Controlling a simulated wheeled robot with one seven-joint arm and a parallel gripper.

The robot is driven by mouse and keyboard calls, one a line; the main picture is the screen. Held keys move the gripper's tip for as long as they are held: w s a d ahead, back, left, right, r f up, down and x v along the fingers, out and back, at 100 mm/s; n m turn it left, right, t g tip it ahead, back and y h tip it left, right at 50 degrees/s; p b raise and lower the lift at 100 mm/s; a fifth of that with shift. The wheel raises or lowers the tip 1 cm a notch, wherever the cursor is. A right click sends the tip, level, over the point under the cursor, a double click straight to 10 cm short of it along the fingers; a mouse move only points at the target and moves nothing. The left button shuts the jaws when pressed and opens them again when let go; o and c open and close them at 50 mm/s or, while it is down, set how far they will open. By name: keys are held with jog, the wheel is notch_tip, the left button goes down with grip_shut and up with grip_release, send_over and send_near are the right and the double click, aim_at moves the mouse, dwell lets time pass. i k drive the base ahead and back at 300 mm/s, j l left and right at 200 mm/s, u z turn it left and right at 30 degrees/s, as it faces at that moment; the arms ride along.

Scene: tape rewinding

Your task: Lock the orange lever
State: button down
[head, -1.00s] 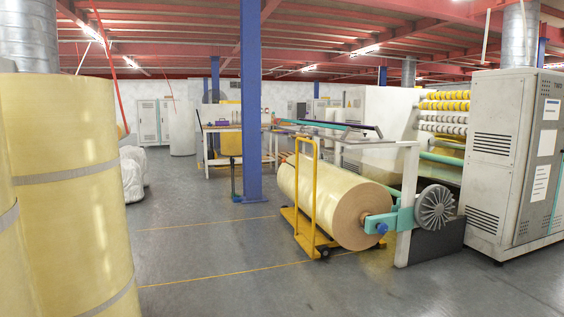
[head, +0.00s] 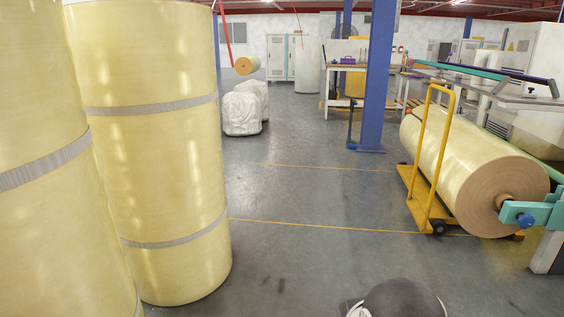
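I cannot make out an orange lever in the head view. The rewinding machine (head: 545,255) is cut off at the right edge. Its teal bracket (head: 545,212) with a blue round end (head: 525,220) meets the core of a large yellow roll (head: 455,160). The roll lies on its side, with a yellow trolley (head: 425,205) beside and under it. My gripper is not in view. A dark rounded part, probably of my own arm, shows at the bottom edge.
Tall upright yellow rolls (head: 150,140) with grey bands stand close on the left. A blue column (head: 377,80) stands beyond the open floor (head: 290,250). White wrapped bundles (head: 242,110), a workbench (head: 345,68) and cabinets (head: 280,58) are farther back.

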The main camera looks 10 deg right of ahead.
aim_at(409, 111)
jog(key=i+l, duration=0.5)
jog(key=l, duration=0.2)
jog(key=i+l, duration=0.5)
jog(key=l, duration=0.2)
jog(key=i+l, duration=1.05)
jog(key=l, duration=0.3)
jog(key=i+l, duration=0.5)
jog(key=l, duration=0.2)
